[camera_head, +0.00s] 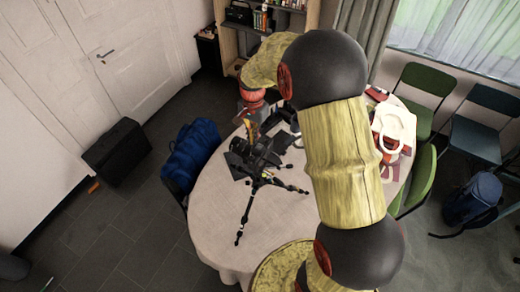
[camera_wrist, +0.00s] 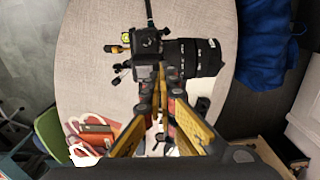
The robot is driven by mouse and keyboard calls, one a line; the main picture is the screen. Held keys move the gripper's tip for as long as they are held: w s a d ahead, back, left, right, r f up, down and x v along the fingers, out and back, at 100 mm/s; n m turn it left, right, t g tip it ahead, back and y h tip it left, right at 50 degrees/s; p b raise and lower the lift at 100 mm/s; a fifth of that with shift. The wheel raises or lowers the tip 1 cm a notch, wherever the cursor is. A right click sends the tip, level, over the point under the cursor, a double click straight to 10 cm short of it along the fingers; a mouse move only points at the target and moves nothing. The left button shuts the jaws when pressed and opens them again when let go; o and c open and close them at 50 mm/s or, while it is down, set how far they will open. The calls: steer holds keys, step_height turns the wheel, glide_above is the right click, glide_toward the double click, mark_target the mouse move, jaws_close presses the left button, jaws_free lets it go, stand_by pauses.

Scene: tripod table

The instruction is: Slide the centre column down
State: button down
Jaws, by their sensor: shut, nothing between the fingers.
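A black tripod (camera_head: 250,200) stands with its legs spread on the table (camera_head: 210,208). A black camera (camera_head: 250,156) with a long lens sits on top of it. The camera (camera_wrist: 190,58) and the tripod head (camera_wrist: 144,46) also show in the wrist view. The centre column is mostly hidden below the camera and cannot be made out clearly. My gripper (camera_head: 251,136) is above and behind the camera in the head view. In the wrist view my gripper (camera_wrist: 160,72) is shut and empty, its yellow fingertips overlapping the camera and head; I cannot tell whether they touch.
White and red items (camera_head: 393,124) lie on the table's right side, partly behind my arm. A green chair (camera_head: 418,180) stands to the right. A blue bag (camera_head: 190,150) is at the table's left edge. The cloth left and front of the tripod is clear.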

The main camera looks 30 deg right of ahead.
mark_target(254, 150)
steer(key=shift+f+b, duration=2.4)
steer(key=shift+f, duration=1.55)
stand_by(1.0)
steer(key=shift+r, duration=0.1)
steer(key=shift+r+p, duration=1.7)
steer(key=shift+r, duration=1.3)
